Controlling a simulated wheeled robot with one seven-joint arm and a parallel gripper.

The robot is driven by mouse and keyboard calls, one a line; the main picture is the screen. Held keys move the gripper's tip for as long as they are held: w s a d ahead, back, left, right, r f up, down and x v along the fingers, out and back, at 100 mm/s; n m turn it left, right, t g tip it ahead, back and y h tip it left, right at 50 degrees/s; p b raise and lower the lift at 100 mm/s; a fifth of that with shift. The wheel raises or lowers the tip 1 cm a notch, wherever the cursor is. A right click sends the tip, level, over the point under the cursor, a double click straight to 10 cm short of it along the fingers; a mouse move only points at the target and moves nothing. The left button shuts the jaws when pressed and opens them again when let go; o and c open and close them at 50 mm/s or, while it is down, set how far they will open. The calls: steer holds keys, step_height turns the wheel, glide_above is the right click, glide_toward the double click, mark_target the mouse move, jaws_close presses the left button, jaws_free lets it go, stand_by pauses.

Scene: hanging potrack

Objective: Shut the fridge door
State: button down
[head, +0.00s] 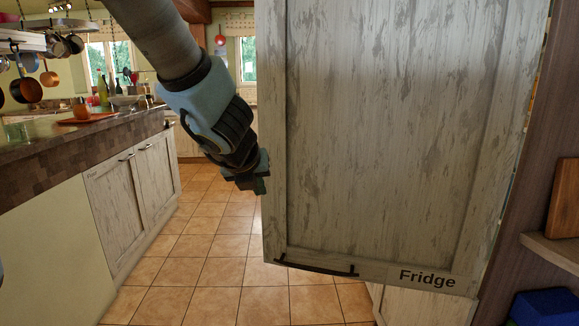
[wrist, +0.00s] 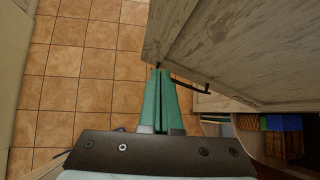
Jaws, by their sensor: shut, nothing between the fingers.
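The fridge door (head: 390,130) is a weathered grey-white wooden panel marked "Fridge", filling the right half of the head view. It stands open, swung out from the cabinet. Its dark bar handle (head: 316,268) is near the bottom edge. My gripper (head: 262,184) is beside the door's left edge, shut and empty. In the wrist view the teal fingers of my gripper (wrist: 161,72) lie together, with their tips close to the corner of the door (wrist: 235,45). I cannot tell whether they touch it. The handle (wrist: 186,82) also shows there, right of the tips.
A counter (head: 80,130) with white cabinets below stands at the left. Pans (head: 27,90) hang above it. The tiled floor (head: 205,230) between counter and door is clear. A wooden side with a shelf (head: 555,245) and a blue box (head: 545,306) is at the right.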

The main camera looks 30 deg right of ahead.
steer(key=s+d+r+m+h, duration=0.1)
steer(key=s+d+r+m, duration=0.1)
steer(key=d+m, duration=0.1)
steer(key=b, duration=0.4)
glide_toward(294, 193)
steer(key=shift+m+g, duration=0.3)
steer(key=shift+m, duration=0.1)
steer(key=x, duration=0.5)
steer(key=shift+a+f, duration=0.1)
steer(key=shift+f, duration=0.05)
steer(key=shift+w+d, duration=0.3)
